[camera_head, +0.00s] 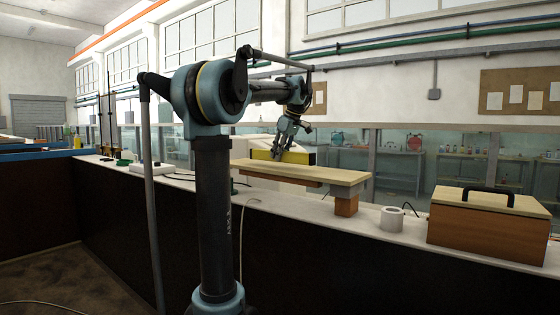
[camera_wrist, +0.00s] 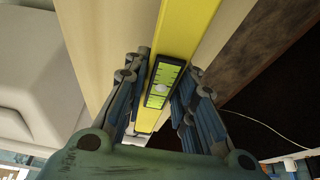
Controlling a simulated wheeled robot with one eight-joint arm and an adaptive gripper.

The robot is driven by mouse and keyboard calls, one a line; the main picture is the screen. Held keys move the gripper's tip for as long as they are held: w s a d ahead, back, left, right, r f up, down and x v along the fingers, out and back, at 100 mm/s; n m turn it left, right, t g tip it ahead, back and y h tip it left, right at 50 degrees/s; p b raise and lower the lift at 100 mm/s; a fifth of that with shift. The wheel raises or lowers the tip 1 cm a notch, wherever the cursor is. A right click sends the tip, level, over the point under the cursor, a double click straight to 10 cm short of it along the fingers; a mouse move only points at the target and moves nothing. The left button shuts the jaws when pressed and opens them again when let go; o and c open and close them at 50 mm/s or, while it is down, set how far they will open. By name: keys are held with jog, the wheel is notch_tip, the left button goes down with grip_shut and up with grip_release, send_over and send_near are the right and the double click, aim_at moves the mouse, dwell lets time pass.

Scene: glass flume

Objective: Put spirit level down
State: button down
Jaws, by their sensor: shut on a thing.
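The spirit level (camera_head: 300,158) is a long yellow bar standing on edge at the far part of the wooden board (camera_head: 345,180). In the wrist view the level (camera_wrist: 187,28) runs lengthwise between my fingers, with its green vial window in a black frame facing the camera. My gripper (camera_head: 279,150) comes down on it from above. In the wrist view my gripper (camera_wrist: 161,90) has its fingers closed on either side of the level. The level looks very close to the board, but I cannot tell whether it touches. Its far end is out of the wrist view.
The board lies raised on a wooden block (camera_head: 346,204) on a pale ledge. To the right stand a white roll (camera_head: 392,219) and a wooden box (camera_head: 482,226) with a black handle. Glass panels run behind. A white power strip (camera_head: 150,168) lies left.

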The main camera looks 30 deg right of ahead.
jog(key=shift+f, duration=1.05)
jog(key=shift+f, duration=0.1)
jog(key=c, duration=1.3)
grip_release()
jog(key=shift+f, duration=0.1)
jog(key=v, duration=1.7)
jog(key=shift+s+a+r, duration=0.1)
jog(key=shift+a+r, duration=0.05)
jog(key=shift+r, duration=0.1)
